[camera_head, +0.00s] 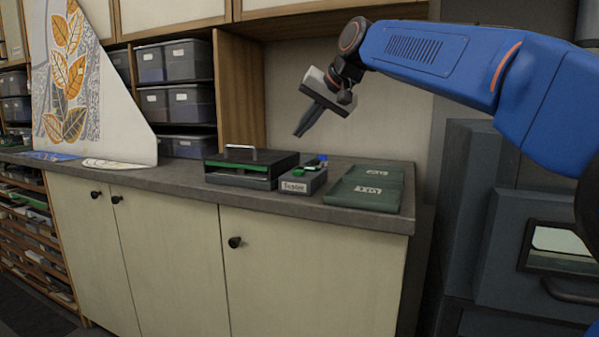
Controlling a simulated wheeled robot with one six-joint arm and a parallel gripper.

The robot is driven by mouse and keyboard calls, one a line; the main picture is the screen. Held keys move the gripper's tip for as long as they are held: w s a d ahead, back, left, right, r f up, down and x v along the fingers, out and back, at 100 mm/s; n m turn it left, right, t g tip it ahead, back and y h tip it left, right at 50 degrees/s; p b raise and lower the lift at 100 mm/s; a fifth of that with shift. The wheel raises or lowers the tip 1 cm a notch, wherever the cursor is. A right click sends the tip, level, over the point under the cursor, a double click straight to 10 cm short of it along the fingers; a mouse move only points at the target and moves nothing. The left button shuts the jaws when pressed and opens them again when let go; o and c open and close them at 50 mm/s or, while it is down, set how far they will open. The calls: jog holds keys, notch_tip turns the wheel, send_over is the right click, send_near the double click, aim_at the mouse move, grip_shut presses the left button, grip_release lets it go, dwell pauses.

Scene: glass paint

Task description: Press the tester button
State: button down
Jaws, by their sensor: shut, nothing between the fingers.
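The tester (301,182) is a small grey box with a "Tester" label on its front, standing on the grey counter. A green part lies on its top and a small blue part (323,157) sticks up at its back right; I cannot tell which is the button. My gripper (299,134) is shut and empty. It points down and to the left, above the tester and apart from it.
A black case with a green stripe (240,178) stands just left of the tester. Dark green flat cases (366,188) lie to its right. Grey bins (177,104) fill shelves behind. A leaf-patterned sheet (85,90) stands far left.

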aim_at(302, 171)
jog(key=shift+f, duration=3.55)
jog(key=shift+f, duration=0.15)
jog(key=shift+f, duration=0.25)
jog(key=shift+f, duration=0.5)
dwell(0.5)
jog(key=shift+r, duration=0.9)
jog(key=shift+r, duration=2.55)
jog(key=shift+s, duration=0.1)
